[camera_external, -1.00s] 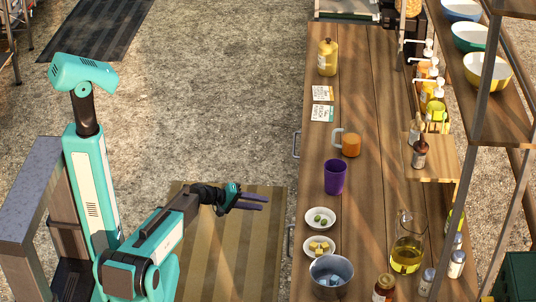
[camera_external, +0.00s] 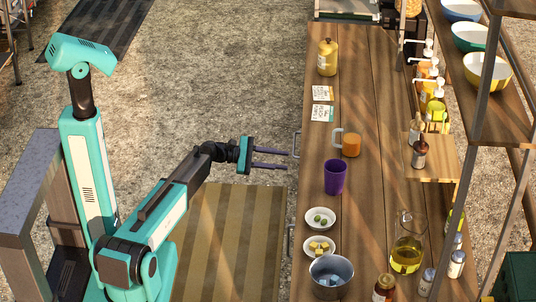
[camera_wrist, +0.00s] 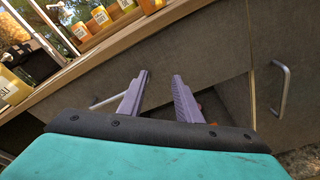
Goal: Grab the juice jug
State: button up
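A clear glass jug (camera_external: 406,258) holding yellow liquid stands at the near right of the wooden counter. In the wrist view my gripper (camera_wrist: 160,92) shows two separated purple fingers in front of the grey cabinet front. Neither jug can be clearly identified there.
The counter (camera_external: 375,100) also holds an orange mug (camera_external: 351,145), a purple cup (camera_external: 335,177), two small bowls (camera_external: 320,217) and a metal pot (camera_external: 331,275). Cabinet handles (camera_wrist: 283,88) stick out of the front. A shelf rack (camera_external: 490,125) stands on the right.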

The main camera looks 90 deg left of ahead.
notch_tip(320, 180, up, 13)
jog(key=w+d+n+t+h+p, duration=0.1)
jog(key=w+n+h+p, duration=0.1)
jog(key=n, duration=0.3)
jog(key=shift+w+d+f+h+p, duration=0.2)
jog(key=shift+w+h+p, duration=0.25)
jog(key=shift+h, duration=0.25)
jog(key=shift+w, duration=0.1)
jog(key=p, duration=0.1)
send_near(346, 140)
jog(key=shift+s+a+f, duration=0.7)
jog(key=shift+a+f, duration=0.15)
jog(key=shift+a, duration=0.05)
jog(key=shift+w+d+r+p, duration=0.1)
jog(key=shift+w+d+p, duration=0.1)
jog(key=shift+w, duration=0.45)
jog(key=shift+w+d+p, duration=0.1)
jog(key=shift+w+p, duration=0.15)
jog(key=shift+w, duration=0.45)
jog(key=shift+w+d+r+p, duration=0.1)
jog(key=shift+w+p, duration=0.1)
jog(key=shift+w, duration=0.45)
jog(key=shift+w+f, duration=0.1)
jog(key=shift+w, duration=0.45)
